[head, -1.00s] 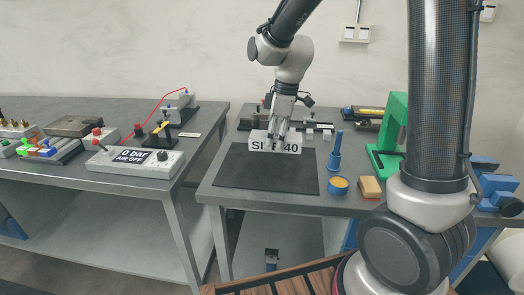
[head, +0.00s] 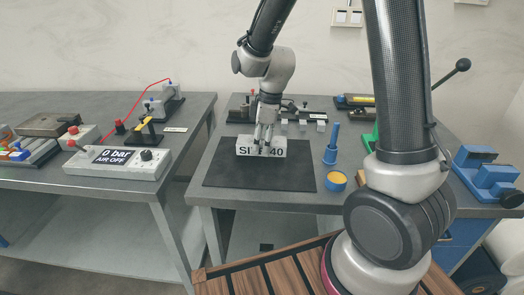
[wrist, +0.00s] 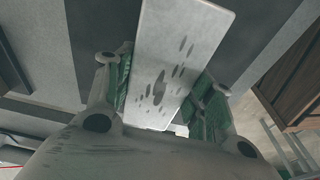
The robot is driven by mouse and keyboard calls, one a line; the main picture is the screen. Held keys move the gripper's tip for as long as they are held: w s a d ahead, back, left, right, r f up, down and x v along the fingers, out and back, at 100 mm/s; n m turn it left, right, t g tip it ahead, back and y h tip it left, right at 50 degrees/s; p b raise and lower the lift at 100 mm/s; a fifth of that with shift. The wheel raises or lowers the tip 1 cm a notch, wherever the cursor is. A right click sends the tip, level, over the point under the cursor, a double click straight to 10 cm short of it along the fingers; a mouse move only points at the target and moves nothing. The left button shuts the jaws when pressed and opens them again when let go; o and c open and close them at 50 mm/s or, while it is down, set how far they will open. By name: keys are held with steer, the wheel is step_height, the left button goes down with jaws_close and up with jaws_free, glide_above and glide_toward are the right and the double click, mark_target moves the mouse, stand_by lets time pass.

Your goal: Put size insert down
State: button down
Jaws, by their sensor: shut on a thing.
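The size insert (head: 245,147) is a pale block with a dark "SIZE 40" label on its front, partly covered by my fingers. My gripper (head: 263,148) points down and is shut on the middle of the insert. The insert is over the back part of the black mat (head: 258,177); I cannot tell whether it touches the mat. In the wrist view the insert (wrist: 172,65) shows as a light grey plate with dark smudges between my green-padded fingers (wrist: 165,95).
A blue peg-shaped tool (head: 331,146) and a round cup with a yellow top (head: 337,181) stand right of the mat. A rack with small metal blocks (head: 303,124) lies behind. A grey "0 bar AIR OFF" box (head: 118,165) is on the left bench. The mat's front is clear.

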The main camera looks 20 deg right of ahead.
steer(key=shift+f, duration=1.55)
steer(key=shift+f, duration=0.15)
steer(key=c, duration=0.6)
jaws_free()
steer(key=shift+o, duration=0.2)
steer(key=r, duration=0.4)
steer(key=d+r, duration=0.1)
steer(key=r, duration=0.7)
steer(key=shift+s+d+r, duration=0.1)
steer(key=shift+s+d, duration=0.25)
steer(key=s+d+r+m+t, duration=0.1)
steer(key=s+d+r+m, duration=0.2)
steer(key=s, duration=0.4)
steer(key=s+d+r+m+t+h, duration=0.1)
steer(key=s+d+r+m, duration=0.2)
steer(key=s+d+m, duration=0.2)
steer(key=s+d+r+m+t, duration=0.1)
steer(key=s+d+r+m, duration=0.3)
steer(key=s, duration=0.5)
steer(key=shift+s+d+m+h, duration=0.2)
steer(key=shift+d+m+h, duration=0.1)
steer(key=shift+d+m, duration=0.4)
steer(key=shift+a, duration=0.1)
